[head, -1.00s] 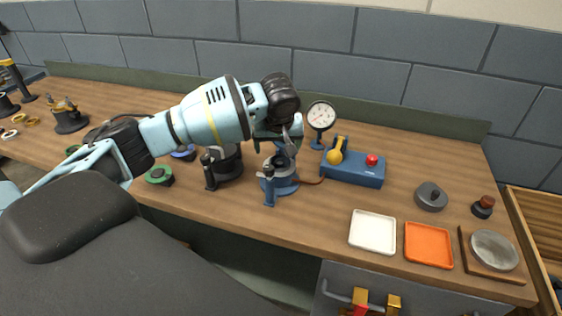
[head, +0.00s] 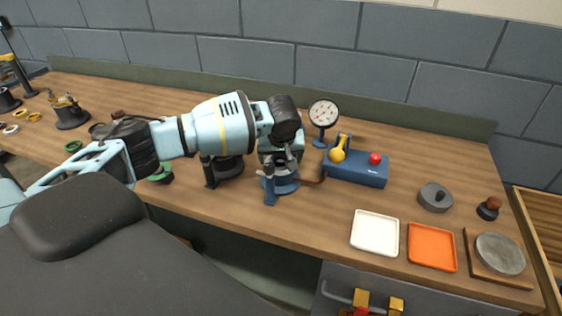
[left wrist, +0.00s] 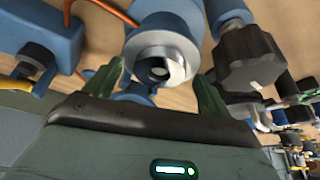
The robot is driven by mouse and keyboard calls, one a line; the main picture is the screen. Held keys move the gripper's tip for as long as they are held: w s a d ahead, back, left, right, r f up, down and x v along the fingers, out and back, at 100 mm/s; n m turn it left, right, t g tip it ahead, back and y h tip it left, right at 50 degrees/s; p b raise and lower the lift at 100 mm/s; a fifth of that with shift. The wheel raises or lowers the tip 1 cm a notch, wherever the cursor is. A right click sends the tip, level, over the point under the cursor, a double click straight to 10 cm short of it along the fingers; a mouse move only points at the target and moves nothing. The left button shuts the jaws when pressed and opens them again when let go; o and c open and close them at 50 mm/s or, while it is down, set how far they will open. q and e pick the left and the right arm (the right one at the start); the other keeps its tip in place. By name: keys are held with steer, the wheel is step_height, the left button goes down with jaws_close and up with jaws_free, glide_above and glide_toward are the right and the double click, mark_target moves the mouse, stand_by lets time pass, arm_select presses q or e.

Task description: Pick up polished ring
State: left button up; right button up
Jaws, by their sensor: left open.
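In the left wrist view a shiny silver ring (left wrist: 174,52), likely the polished ring, sits at the blue fixture (left wrist: 158,22), with a dark opening at its centre. My left gripper (left wrist: 158,72) is open, its two green fingers on either side of the ring; I cannot tell if they touch it. In the head view my left gripper (head: 284,152) is over the blue fixture (head: 283,186) and hides the ring there. My right gripper is not in view.
A dark fixture (head: 228,166) stands close left of the blue one. A dial gauge (head: 323,114) and a blue box (head: 357,168) with a yellow lever and red button stand to the right. A white tray (head: 375,232) and an orange tray (head: 432,246) lie near the front edge.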

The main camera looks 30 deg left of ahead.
mark_target(281, 163)
arm_select(q)
steer(key=shift+c, duration=0.3)
steer(key=c, duration=1.1)
steer(key=shift+r, duration=0.1)
step_height(281, 163, up, 18)
steer(key=shift+f+p, duration=0.1)
steer(key=shift+p, duration=0.35)
